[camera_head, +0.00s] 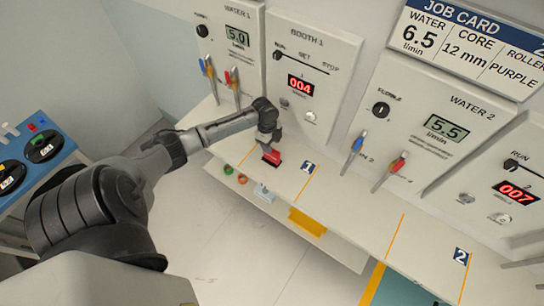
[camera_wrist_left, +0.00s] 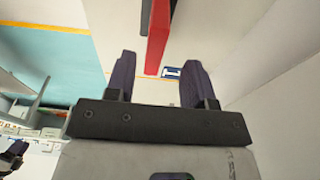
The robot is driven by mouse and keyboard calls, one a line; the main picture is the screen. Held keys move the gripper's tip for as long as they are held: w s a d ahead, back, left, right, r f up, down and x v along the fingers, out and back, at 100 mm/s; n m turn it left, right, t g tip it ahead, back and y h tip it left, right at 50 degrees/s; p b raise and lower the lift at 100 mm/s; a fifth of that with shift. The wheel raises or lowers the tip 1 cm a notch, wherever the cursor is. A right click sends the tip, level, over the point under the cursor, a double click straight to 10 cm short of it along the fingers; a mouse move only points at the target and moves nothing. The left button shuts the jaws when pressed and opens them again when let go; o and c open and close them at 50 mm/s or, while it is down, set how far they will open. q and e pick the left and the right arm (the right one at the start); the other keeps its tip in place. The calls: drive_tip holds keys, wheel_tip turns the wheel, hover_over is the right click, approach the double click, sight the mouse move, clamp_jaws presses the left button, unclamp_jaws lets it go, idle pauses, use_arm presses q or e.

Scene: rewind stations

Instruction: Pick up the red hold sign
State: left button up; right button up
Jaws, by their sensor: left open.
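The red hold sign (camera_head: 271,156) is at the shelf below Booth 1, left of the "1" marker. My left gripper (camera_head: 270,137) is just above and behind it in the head view. In the left wrist view the sign shows as a red upright strip (camera_wrist_left: 157,38) with a dark edge, at the top of the picture. The open fingers (camera_wrist_left: 159,78) are on either side of its line, and no contact shows. Part of the sign is cut off by the frame.
The Booth 1 panel (camera_head: 317,60) stands right behind the gripper. Levers (camera_head: 233,85) stick out at left, and the Water 2 panel (camera_head: 425,115) is at right. The floor in front is clear.

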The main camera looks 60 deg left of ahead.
sight(272, 155)
use_arm(q)
drive_tip(key=f, duration=0.2)
drive_tip(key=d+f, duration=0.1)
drive_tip(key=f, duration=0.1)
drive_tip(key=shift+d+f, duration=0.1)
drive_tip(key=shift+f, duration=0.65)
drive_tip(key=shift+c, duration=0.4)
clamp_jaws()
